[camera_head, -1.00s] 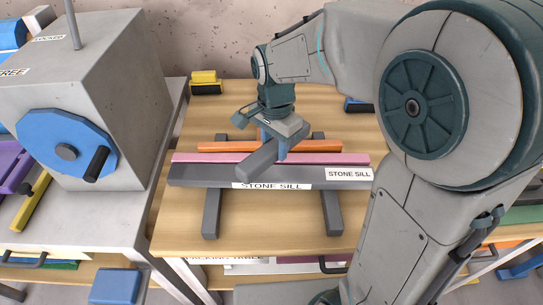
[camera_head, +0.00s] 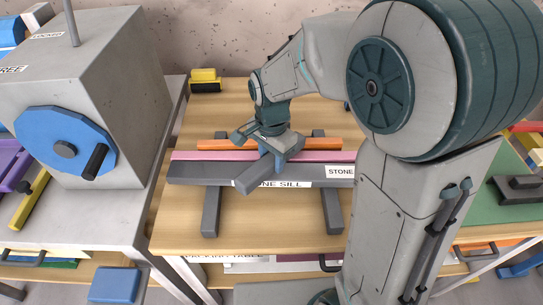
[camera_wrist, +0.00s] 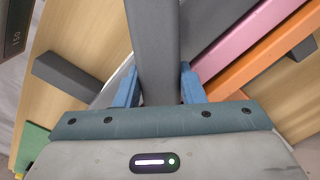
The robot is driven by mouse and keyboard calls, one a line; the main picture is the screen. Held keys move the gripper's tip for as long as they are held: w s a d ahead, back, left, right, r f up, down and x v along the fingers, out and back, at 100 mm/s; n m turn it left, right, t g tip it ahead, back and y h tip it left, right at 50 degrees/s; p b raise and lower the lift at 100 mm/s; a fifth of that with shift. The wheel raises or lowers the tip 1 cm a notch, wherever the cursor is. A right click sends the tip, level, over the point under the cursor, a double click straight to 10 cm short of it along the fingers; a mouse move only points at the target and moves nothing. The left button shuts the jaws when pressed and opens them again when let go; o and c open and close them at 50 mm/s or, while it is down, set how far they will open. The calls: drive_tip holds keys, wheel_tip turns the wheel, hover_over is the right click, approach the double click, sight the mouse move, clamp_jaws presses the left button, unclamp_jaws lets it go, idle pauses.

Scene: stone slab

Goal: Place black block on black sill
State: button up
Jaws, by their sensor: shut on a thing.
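The black block (camera_head: 253,176) is a dark grey bar in my gripper (camera_head: 275,164), whose blue fingers are shut on it. It lies aslant across the black sill (camera_head: 205,175), a long dark bar labelled STONE SILL, and covers part of the label. I cannot tell whether block and sill touch. In the wrist view the block (camera_wrist: 155,45) runs from the top edge down between the blue fingers (camera_wrist: 160,88), one on each side. The sill's right end is hidden behind my arm.
A pink bar (camera_head: 210,156) and an orange bar (camera_head: 325,144) lie behind the sill. Two dark supports (camera_head: 211,215) run beneath across the wooden table (camera_head: 270,225). A grey box with a blue dial (camera_head: 65,147) stands at left. A yellow-black block (camera_head: 205,80) sits at the back.

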sight(272, 157)
drive_tip(key=o, duration=1)
drive_tip(key=shift+f, duration=0.1)
drive_tip(key=shift+c, duration=0.2)
wheel_tip(272, 157, up, 13)
drive_tip(key=p, duration=0.1)
drive_tip(key=s+d+f+n+t, duration=0.2)
drive_tip(key=s+d+f+n, duration=0.2)
drive_tip(key=s+d+n, duration=0.5)
drive_tip(key=shift+s+d+f+t, duration=0.15)
drive_tip(key=shift+s+d+t, duration=0.25)
drive_tip(key=shift+s+d, duration=1.15)
drive_tip(key=shift+a, duration=0.1)
